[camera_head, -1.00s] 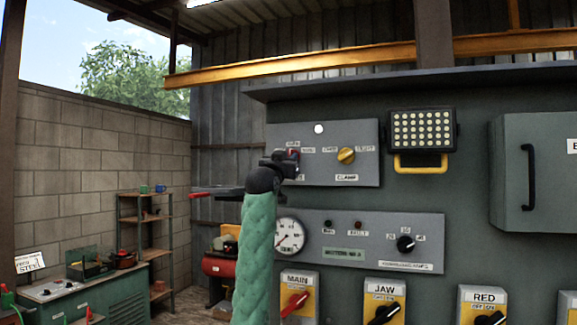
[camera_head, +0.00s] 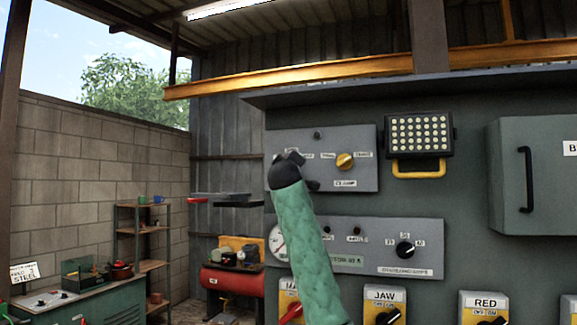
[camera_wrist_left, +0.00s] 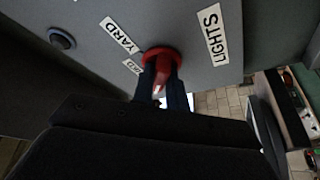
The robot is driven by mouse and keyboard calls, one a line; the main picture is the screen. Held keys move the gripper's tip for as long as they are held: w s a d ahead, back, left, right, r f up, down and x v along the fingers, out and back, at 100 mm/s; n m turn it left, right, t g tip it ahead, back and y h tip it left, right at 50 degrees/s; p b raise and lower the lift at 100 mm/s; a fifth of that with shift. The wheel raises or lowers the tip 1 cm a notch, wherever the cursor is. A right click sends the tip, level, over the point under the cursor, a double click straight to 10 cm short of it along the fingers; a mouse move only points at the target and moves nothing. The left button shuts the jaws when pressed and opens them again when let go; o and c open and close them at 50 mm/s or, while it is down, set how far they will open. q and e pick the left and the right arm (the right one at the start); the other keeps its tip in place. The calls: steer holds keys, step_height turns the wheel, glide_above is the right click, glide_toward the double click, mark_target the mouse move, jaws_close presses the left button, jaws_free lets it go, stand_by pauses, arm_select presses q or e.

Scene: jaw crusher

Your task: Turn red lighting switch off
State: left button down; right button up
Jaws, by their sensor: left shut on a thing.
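The red lighting switch (camera_wrist_left: 162,55) is a red round knob on a grey panel, beside labels reading YARD and LIGHTS in the left wrist view. A third small label there is hard to read. My left gripper (camera_wrist_left: 162,92) is shut on its handle, one dark finger on each side. In the head view my left gripper (camera_head: 289,158) is at the left part of the upper grey panel (camera_head: 362,180), and it and my wrist hide the switch. A small lamp (camera_head: 318,136) above on that panel looks dark. My right gripper is not in view.
A yellow knob (camera_head: 345,161) sits right of my gripper on the same panel. Below is a panel with a gauge (camera_head: 277,240) and black dial (camera_head: 405,249). Yellow switch boxes, including JAW (camera_head: 384,300) and RED (camera_head: 485,301), line the bottom. A floodlight (camera_head: 420,132) is at upper right.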

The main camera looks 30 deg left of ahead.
arm_select(q)
steer(key=n+g, duration=0.1)
steer(key=n, duration=0.2)
steer(key=shift+y, duration=0.3)
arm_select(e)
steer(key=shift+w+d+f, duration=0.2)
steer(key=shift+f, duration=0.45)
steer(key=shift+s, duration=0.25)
arm_select(q)
steer(key=c, duration=1.4)
jaws_free()
